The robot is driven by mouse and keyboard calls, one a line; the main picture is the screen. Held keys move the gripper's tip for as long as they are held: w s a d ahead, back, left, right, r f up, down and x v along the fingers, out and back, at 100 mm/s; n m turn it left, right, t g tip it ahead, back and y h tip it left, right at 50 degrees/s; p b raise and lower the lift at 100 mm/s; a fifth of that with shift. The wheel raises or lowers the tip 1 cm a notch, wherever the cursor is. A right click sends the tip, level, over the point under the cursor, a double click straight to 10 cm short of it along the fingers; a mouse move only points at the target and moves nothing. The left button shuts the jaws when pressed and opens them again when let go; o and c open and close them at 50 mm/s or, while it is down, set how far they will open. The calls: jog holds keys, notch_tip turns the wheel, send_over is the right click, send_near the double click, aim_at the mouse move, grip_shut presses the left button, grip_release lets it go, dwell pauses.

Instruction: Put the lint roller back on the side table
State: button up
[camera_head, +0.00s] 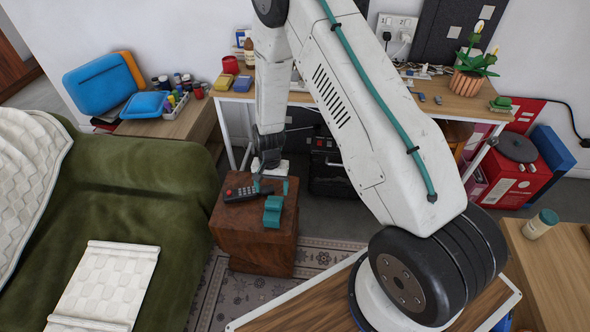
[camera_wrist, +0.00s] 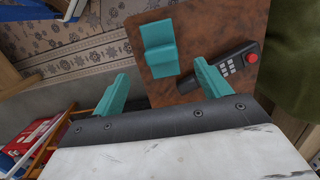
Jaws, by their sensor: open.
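The side table (camera_head: 253,247) is a brown wooden cube beside the green bed. Its top also shows in the wrist view (camera_wrist: 213,32). A teal object (camera_head: 272,212) with a bent, stepped shape rests on the top near the front right edge. It also shows in the wrist view (camera_wrist: 158,48); I cannot tell whether it is the lint roller, and I see no other clear lint roller. My gripper (camera_head: 271,187) is open and empty above the table. In the wrist view its teal fingers (camera_wrist: 160,75) are apart, with the teal object ahead between them.
A black remote (camera_head: 248,193) with a red button lies on the table's left side; it shows near the right finger (camera_wrist: 228,68). The green bed (camera_head: 150,190) is to the left. A desk (camera_head: 340,103) stands behind. A patterned rug (camera_head: 250,290) lies below.

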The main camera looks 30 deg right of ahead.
jog(key=s+r+n+t, duration=0.15)
jog(key=s+r, duration=0.25)
jog(key=r, duration=1.2)
jog(key=s+r+n, duration=0.2)
jog(key=s+r, duration=0.1)
jog(key=r, duration=1.3)
jog(key=s+d+r+n, duration=0.1)
jog(key=s+r+n, duration=0.1)
jog(key=s+r, duration=0.5)
jog(key=s+d+r+n, duration=0.1)
jog(key=s+r, duration=0.6)
jog(key=s, duration=0.9)
jog(key=shift+s+d+n+t+h, duration=0.3)
jog(key=shift+d+n+t+h, duration=0.05)
jog(key=shift+d+t+h, duration=0.1)
jog(key=shift+r, duration=0.1)
